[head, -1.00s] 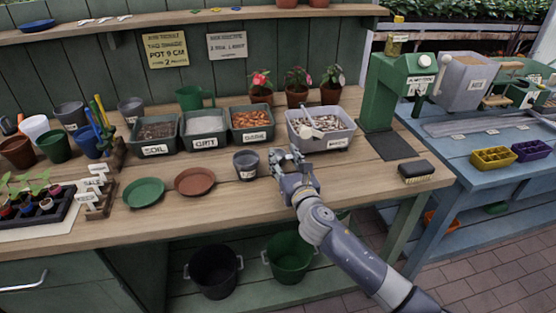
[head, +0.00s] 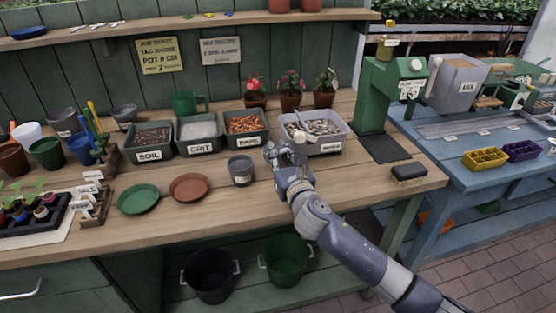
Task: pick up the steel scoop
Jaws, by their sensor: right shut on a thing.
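The steel scoop (head: 299,135) is at the left side of the grey tub (head: 327,147) of pebbles, with its thin part reaching up over the pebbles. My right gripper (head: 284,153) is at the tub's front left corner and is shut on the scoop. Its fingers hide part of the scoop, so the exact grip is hard to see. My left gripper is not in view.
Bins of soil (head: 154,140), grit (head: 200,134) and orange pieces (head: 246,125) stand left of the tub. A grey pot (head: 241,171) stands close left of my gripper. A brush (head: 408,173) lies on the right; a green stand (head: 378,95) rises behind it.

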